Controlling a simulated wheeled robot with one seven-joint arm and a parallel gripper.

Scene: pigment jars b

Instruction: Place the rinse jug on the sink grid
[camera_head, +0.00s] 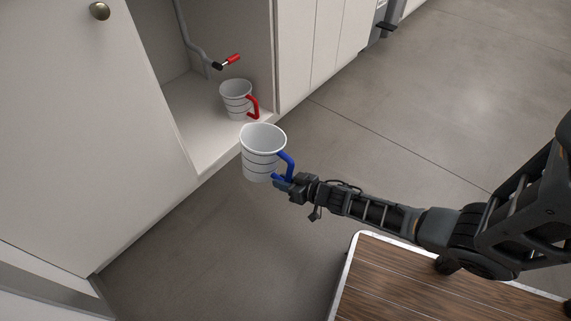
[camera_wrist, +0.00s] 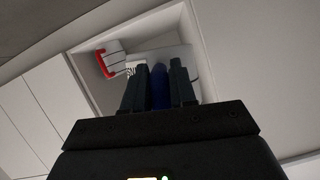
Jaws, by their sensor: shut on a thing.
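A white jug with dark rings and a blue handle (camera_head: 262,152) is held upright in the air in front of the open cupboard. My gripper (camera_head: 286,184) is shut on its blue handle; the handle also shows between the fingers in the wrist view (camera_wrist: 159,88). A second white jug with a red handle (camera_head: 237,98) stands on the cupboard floor, and shows at the upper left in the wrist view (camera_wrist: 112,60). I cannot tell from the pictures which is the rinse jug. I see no sink grid in either view.
The open cupboard (camera_head: 190,130) holds a grey pipe (camera_head: 186,28) with a red-handled valve (camera_head: 232,59). A cupboard door (camera_head: 75,120) stands at the left. A wood-topped surface (camera_head: 400,290) lies at the lower right. The grey floor (camera_head: 400,110) is clear to the right.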

